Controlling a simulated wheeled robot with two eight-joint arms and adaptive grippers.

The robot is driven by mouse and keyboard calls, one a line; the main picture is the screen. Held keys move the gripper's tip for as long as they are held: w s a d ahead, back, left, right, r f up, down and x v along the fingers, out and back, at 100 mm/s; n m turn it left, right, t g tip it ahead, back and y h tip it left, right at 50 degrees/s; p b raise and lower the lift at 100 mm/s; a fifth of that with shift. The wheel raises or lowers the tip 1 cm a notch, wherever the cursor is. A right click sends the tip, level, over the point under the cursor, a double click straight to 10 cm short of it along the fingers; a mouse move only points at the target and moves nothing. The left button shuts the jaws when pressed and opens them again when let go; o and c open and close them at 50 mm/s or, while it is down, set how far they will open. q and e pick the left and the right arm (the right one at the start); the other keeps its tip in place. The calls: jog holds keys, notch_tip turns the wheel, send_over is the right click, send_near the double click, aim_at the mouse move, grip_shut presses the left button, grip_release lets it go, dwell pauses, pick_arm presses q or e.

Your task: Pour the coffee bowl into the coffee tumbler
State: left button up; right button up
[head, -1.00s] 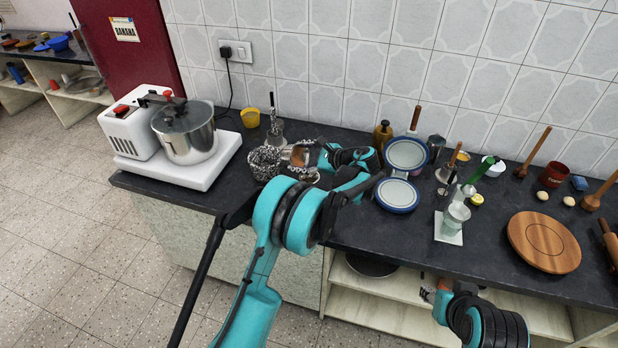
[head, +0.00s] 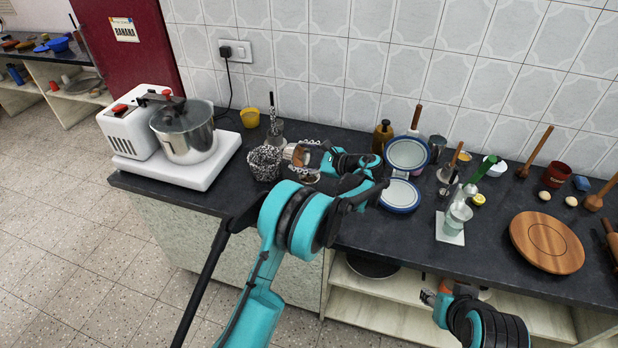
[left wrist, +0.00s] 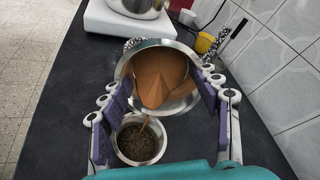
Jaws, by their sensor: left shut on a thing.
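The coffee bowl (left wrist: 185,104) is a steel bowl with brown coffee in it, steeply tilted in the left wrist view. It also shows in the head view (head: 298,155). My left gripper (left wrist: 168,100) is shut on it, with purple pads on both sides. The coffee tumbler (left wrist: 121,152) stands upright below the bowl's lip, with dark, speckled brown contents. A thin brown stream runs from the lip toward the tumbler. In the head view the tumbler is mostly hidden by my left arm. My right gripper (head: 430,297) is low, in front of the counter, away from both; its jaws are too small to read.
A pot (head: 186,135) sits on a white appliance at the left. A yellow cup (head: 250,118) is behind. The wall rises behind the counter.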

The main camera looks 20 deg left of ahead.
pick_arm(q)
jog(key=shift+s+d+y+b, duration=0.25)
jog(key=shift+d+y+b, duration=0.35)
jog(key=shift+b, duration=0.35)
jog(key=shift+d+t+y+b, duration=0.1)
jog(key=shift+t+y+b, duration=0.35)
jog(key=shift+b, duration=0.2)
